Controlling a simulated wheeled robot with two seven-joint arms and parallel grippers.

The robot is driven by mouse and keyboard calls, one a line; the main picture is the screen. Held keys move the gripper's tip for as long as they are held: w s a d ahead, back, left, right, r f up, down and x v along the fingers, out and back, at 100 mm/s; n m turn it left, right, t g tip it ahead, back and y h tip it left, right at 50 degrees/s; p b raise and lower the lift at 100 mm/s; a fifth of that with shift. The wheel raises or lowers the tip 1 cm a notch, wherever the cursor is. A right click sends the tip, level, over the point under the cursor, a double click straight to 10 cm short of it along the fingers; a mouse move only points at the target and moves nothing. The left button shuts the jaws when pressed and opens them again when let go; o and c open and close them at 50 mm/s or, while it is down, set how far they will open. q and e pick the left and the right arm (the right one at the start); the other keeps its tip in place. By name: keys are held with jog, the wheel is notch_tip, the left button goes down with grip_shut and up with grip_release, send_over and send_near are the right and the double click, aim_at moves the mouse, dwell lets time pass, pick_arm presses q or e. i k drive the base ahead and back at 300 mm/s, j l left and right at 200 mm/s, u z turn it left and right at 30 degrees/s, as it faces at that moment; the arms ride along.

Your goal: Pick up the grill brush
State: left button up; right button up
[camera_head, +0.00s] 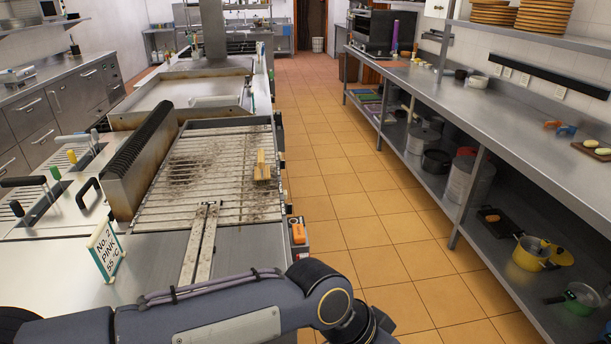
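The grill brush (262,168) appears to be the small light-wood piece at the right side of the slatted grill (165,213). A narrow part of it stands up, and its lower part rests on the slats. My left arm comes in from the left along the bottom of the view, in front of the grill and well short of the brush. Its gripper is outside the frame. My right arm and gripper are not in view.
A raised dark-topped guard (140,150) runs along the grill's left side. Two metal strips (200,245) lie at the grill's front. A long steel counter (500,115) stands right, across clear tiled floor (370,220).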

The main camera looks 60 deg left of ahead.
aim_at(262, 171)
jog(key=i+l+u, duration=0.15)
jog(key=i, duration=0.35)
jog(key=i+l+u, duration=0.15)
jog(key=i, duration=0.35)
jog(key=i+j+u, duration=0.1)
jog(key=i+u, duration=0.2)
jog(key=u, duration=0.15)
jog(key=i+u, duration=0.3)
jog(key=u, duration=0.2)
jog(key=i+l+u, duration=0.1)
jog(key=i+u, duration=0.2)
jog(key=u, duration=0.15)
jog(key=i+l+u, duration=0.2)
jog(key=u, duration=0.3)
jog(key=i+u, duration=0.2)
jog(key=u, duration=0.25)
jog(key=i+u, duration=0.2)
jog(key=u, duration=0.25)
jog(key=i+u, duration=0.2)
jog(key=u, duration=0.25)
jog(key=i+l+u, duration=0.1)
jog(key=u, duration=0.35)
jog(key=i+l+u, duration=0.2)
jog(key=u, duration=0.2)
jog(key=i+l+u, duration=0.1)
jog(key=l+u, duration=0.15)
jog(key=u, duration=0.2)
jog(key=i+l+u, duration=0.3)
jog(key=k+j, duration=0.05)
jog(key=k, duration=0.05)
